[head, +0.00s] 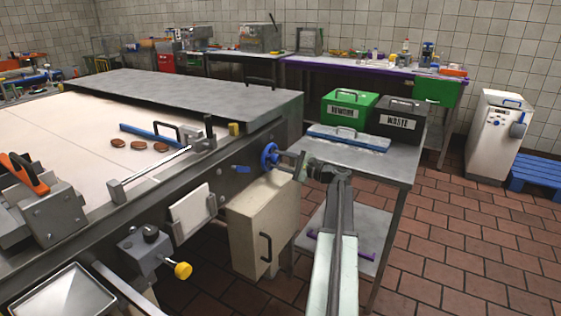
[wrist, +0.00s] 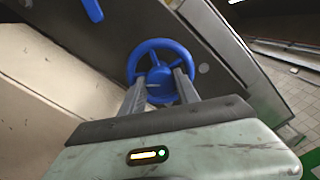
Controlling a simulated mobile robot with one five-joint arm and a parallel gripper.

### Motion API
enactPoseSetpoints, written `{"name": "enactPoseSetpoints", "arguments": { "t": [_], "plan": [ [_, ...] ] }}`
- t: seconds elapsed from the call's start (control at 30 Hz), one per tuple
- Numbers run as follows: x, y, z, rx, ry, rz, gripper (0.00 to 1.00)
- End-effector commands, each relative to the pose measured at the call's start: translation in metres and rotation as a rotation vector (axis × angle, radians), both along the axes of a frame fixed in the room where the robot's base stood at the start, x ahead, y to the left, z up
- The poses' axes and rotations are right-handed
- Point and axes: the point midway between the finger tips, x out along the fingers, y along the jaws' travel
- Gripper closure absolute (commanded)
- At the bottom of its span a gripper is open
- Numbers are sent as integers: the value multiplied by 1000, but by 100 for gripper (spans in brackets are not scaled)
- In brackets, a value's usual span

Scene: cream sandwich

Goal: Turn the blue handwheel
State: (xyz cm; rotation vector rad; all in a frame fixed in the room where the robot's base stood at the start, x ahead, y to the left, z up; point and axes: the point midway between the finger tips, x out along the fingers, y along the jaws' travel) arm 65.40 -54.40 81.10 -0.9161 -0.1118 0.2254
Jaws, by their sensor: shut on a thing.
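The blue handwheel (head: 269,157) is mounted on the side of the conveyor frame in the head view. In the wrist view the blue handwheel (wrist: 160,62) shows as a spoked ring straight ahead of the fingers. My gripper (head: 284,158) reaches it from the right in the head view. In the wrist view my gripper (wrist: 158,88) has one finger on each side of the wheel's lower middle, shut on it. The fingertips overlap the wheel, so their exact contact with rim or hub is partly hidden.
A cream cabinet (head: 262,225) stands below the wheel. A steel table (head: 372,160) with a green bin (head: 349,106) and a black bin (head: 398,118) is to the right. A small blue lever (head: 241,169) sits left of the wheel.

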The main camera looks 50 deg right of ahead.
Motion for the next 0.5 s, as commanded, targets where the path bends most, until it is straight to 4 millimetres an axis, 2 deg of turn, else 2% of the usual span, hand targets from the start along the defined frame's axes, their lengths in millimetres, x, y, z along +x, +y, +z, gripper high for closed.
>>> {"name": "enactPoseSetpoints", "arguments": {
  "t": [0.2, 0.5],
  "plan": [
    [-1, -2, -1, 113, 30, -4, 100],
    [-1, -1, -1, 186, 48, -4, 100]
  ]
}}
